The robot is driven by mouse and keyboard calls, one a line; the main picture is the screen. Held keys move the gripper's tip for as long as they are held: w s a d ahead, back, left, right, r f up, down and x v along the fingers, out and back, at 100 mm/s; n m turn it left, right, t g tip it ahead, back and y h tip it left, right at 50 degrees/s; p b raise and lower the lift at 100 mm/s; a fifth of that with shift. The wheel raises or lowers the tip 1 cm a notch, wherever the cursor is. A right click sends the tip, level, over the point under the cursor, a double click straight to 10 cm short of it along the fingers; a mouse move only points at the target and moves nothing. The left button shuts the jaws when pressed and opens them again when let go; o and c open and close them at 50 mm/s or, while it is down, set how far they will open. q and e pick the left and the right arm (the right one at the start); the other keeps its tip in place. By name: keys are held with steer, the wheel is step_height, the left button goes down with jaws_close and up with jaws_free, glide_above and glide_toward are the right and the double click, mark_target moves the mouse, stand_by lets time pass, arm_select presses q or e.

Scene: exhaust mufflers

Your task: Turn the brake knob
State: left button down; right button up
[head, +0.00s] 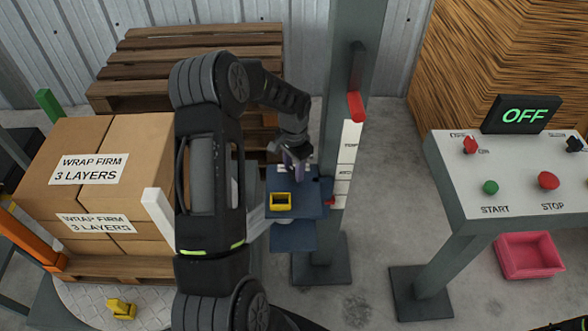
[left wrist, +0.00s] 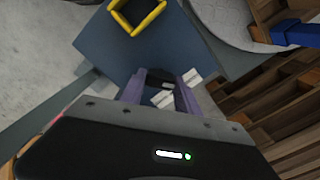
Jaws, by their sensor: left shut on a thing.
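My left gripper (head: 297,165) reaches in from the left, fingers pointing down at the blue carriage (head: 312,209) on the grey mast. In the left wrist view its two purple fingers (left wrist: 161,92) are shut on a small dark piece, which I take to be the brake knob (left wrist: 160,76). The fingers hide most of the knob, and its turn angle cannot be read. In the head view the gripper covers it. A yellow open-topped square holder (head: 280,201) sits on the carriage; it also shows in the left wrist view (left wrist: 137,14). My right gripper is not in view.
The grey mast (head: 350,130) stands just right of my gripper, with a red-tipped lever.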

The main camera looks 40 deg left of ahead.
mark_target(294, 171)
arm_select(q)
steer(key=m+b, duration=0.1)
steer(key=m, duration=0.2)
steer(key=shift+f, duration=0.1)
steer(key=shift+m+b, duration=0.45)
steer(key=shift+m, duration=1.65)
steer(key=c, duration=0.9)
jaws_free()
step_height(294, 171, up, 8)
steer(key=shift+b, duration=0.5)
